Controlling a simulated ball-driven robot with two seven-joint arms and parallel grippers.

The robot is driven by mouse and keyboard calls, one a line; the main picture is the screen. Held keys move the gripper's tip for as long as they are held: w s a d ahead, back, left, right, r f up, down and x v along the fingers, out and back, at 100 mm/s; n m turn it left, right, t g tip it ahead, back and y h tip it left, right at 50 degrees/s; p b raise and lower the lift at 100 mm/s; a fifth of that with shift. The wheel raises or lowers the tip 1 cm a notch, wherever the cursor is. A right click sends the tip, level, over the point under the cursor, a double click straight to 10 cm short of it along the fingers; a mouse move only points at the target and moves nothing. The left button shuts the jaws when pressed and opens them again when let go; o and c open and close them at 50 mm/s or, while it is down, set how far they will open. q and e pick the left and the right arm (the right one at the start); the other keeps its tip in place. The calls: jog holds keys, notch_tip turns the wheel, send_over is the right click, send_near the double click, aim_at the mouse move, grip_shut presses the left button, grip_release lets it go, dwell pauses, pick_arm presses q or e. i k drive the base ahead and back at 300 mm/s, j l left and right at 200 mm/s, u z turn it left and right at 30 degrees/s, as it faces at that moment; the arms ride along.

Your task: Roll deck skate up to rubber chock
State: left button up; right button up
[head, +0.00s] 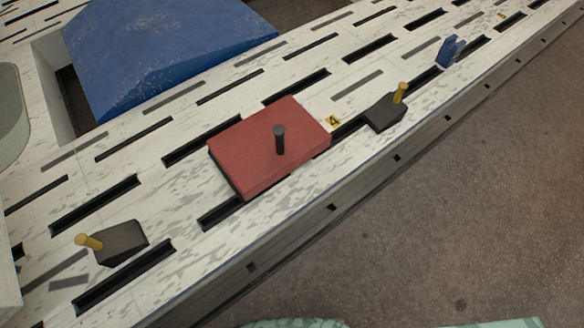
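The deck skate, a flat red block (250,160) with an upright dark peg, sits on the slotted pale bench (190,215) near the middle. A black chock (385,113) with a yellow peg stands to its upper right, apart from it by a short gap. A second black chock (124,243) with a yellow peg lies at the lower left, farther from the skate. Neither of my grippers shows in the head view.
A big blue wedge-shaped block (150,50) stands at the upper left. A small blue clip-like piece (449,51) is farther along the bench at the upper right. A yellow number tag (333,121) lies between skate and near chock. Brown floor (450,220) lies beyond the bench's edge.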

aim_at(257, 152)
jog(key=u, duration=1.7)
jog(key=l+z, duration=0.15)
jog(key=z, duration=0.25)
jog(key=l+z, duration=0.1)
jog(key=z, duration=0.3)
jog(key=l+z, duration=0.15)
jog(key=z, duration=0.3)
jog(key=l+z, duration=0.1)
jog(key=z, duration=0.3)
jog(key=i+l, duration=0.2)
jog(key=l, duration=0.1)
